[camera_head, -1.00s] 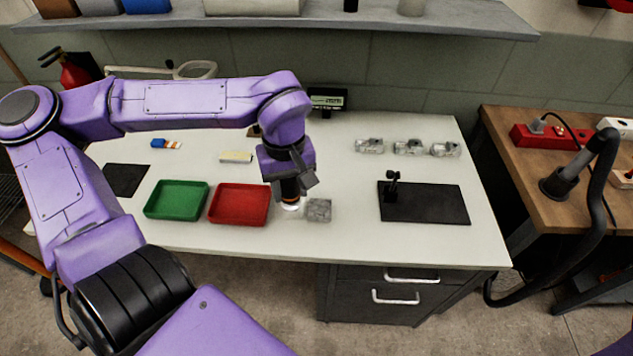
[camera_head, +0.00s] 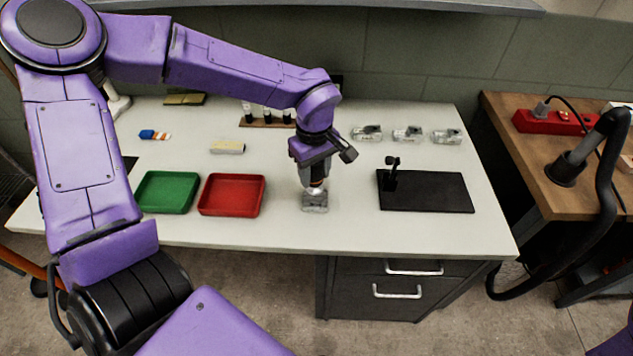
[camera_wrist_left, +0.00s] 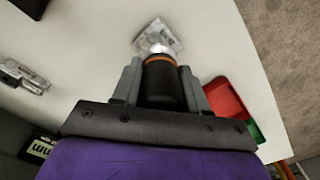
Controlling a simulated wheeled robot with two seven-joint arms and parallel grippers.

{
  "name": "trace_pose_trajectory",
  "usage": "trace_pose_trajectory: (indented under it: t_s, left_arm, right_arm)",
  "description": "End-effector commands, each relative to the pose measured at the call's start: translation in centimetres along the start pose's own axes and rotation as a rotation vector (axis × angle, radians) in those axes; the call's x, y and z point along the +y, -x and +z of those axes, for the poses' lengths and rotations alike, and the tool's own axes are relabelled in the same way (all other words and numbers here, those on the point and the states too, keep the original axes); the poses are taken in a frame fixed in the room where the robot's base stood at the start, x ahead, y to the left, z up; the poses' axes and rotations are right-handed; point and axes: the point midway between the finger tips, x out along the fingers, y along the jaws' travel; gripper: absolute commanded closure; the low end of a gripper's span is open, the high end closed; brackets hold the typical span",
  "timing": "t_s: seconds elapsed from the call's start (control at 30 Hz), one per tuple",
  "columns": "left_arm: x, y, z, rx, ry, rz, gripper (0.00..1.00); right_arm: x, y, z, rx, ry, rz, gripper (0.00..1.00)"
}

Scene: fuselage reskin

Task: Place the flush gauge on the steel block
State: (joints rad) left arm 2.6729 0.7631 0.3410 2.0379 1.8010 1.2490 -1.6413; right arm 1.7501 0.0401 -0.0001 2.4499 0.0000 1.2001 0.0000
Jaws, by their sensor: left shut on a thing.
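My left gripper (camera_head: 316,182) is shut on the flush gauge (camera_wrist_left: 161,75), a black cylinder with an orange band and a silvery lower end. It holds the gauge upright over the steel block (camera_head: 315,204), a small grey block near the table's front edge. The block (camera_wrist_left: 157,37) also shows at the gauge's tip in the left wrist view. The gauge's lower end is at or just above the block's top; I cannot tell whether they touch. My right gripper is not in view.
A red tray (camera_head: 232,212) and a green tray (camera_head: 167,209) lie left of the block. A black mat (camera_head: 435,203) with a small black stand lies to the right. White tabletop around the block is free.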

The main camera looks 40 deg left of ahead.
Motion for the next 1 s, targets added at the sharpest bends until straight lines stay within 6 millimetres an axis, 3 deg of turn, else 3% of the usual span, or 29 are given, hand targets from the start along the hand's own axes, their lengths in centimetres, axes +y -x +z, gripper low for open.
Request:
trace_pose_trajectory:
  t_s: [0.23, 0.63, 0.67, 0.7, 1.0]
  left_arm:
    - [0.7, -3.5, -0.2, 0.001, -0.002, -0.002, 1.00]
    - [0.6, -4.2, -0.2, -0.001, -0.002, 0.000, 1.00]
    - [0.6, -4.2, -0.2, 0.000, -0.002, 0.000, 0.47]
    - [0.6, -4.2, -0.2, 0.000, -0.002, 0.000, 0.34]
    - [0.6, -4.1, -0.2, 0.000, -0.001, 0.000, 0.31]
  right_arm:
    - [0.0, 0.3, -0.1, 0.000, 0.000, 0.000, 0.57]
    - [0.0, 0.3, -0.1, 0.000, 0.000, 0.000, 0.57]
    - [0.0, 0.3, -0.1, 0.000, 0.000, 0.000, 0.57]
    - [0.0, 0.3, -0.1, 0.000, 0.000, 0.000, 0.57]
    - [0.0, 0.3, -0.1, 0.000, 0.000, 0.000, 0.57]
